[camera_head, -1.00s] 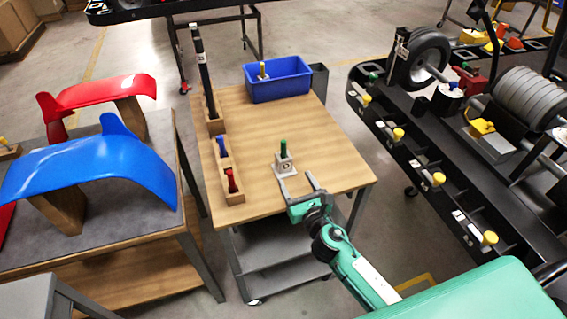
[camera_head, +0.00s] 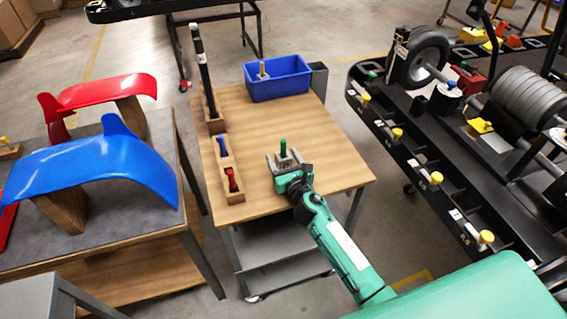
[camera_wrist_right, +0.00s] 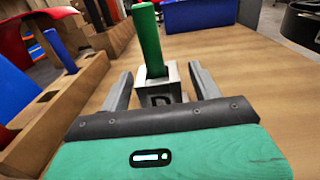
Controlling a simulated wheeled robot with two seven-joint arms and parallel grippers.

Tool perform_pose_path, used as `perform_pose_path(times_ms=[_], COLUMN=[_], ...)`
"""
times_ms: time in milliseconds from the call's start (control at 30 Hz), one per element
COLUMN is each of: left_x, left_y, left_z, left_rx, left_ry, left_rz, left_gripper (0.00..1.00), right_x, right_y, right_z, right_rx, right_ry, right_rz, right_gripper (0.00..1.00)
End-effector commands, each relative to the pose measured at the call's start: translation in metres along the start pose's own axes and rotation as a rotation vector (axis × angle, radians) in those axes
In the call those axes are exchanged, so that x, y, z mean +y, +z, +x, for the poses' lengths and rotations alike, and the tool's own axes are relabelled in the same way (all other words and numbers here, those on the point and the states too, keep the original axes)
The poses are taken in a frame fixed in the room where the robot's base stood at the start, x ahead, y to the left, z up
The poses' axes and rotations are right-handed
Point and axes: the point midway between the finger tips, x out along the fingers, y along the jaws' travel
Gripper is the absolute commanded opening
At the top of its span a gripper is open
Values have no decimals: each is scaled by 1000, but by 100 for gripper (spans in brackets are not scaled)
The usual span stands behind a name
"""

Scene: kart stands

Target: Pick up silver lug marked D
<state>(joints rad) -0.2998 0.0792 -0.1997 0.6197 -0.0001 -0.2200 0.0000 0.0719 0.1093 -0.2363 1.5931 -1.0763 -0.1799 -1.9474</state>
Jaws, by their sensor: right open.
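The silver lug marked D (camera_wrist_right: 160,88) is a metal block with a green peg standing up from it. It stands on the wooden table, and its green peg shows in the head view (camera_head: 283,147). My right gripper (camera_head: 286,163) is open at the lug. In the right wrist view the fingers of my right gripper (camera_wrist_right: 158,85) lie on either side of the block, with a gap visible on each side. The gripper hides part of the block in the head view. My left gripper is not in view.
A wooden holder (camera_head: 235,196) with red and blue pegs stands left of the lug. A blue bin (camera_head: 277,80) sits at the table's back. A black kart stand (camera_head: 420,180) is to the right. The table's right part is clear.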

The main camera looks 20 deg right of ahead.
Motion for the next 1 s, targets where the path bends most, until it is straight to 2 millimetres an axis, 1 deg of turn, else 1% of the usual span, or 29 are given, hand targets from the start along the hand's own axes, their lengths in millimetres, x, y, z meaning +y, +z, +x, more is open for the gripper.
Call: perform_pose_path(times_ms=[100, 267, 300, 400, 667, 767, 867, 1000], left_x=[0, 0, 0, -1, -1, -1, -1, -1], left_y=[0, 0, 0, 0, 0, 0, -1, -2], left_z=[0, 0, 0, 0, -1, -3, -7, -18], left_rx=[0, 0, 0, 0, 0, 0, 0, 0], left_ry=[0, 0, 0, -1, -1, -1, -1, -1], left_rz=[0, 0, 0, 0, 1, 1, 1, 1], left_gripper=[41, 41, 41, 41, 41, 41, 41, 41], right_x=[0, 0, 0, 0, 0, -1, -1, -1], right_y=[0, 0, 0, 0, 2, 6, 15, 37], right_z=[0, 0, 0, -1, 0, 0, 0, 0], right_rx=[0, 0, 0, 1, -2, -2, -4, -4], right_ry=[0, 0, 0, 0, 0, -1, 0, 1], right_rz=[0, 0, 0, 0, -1, -2, -2, -4], right_gripper=[64, 32, 24, 6, 6, 6, 6, 6])
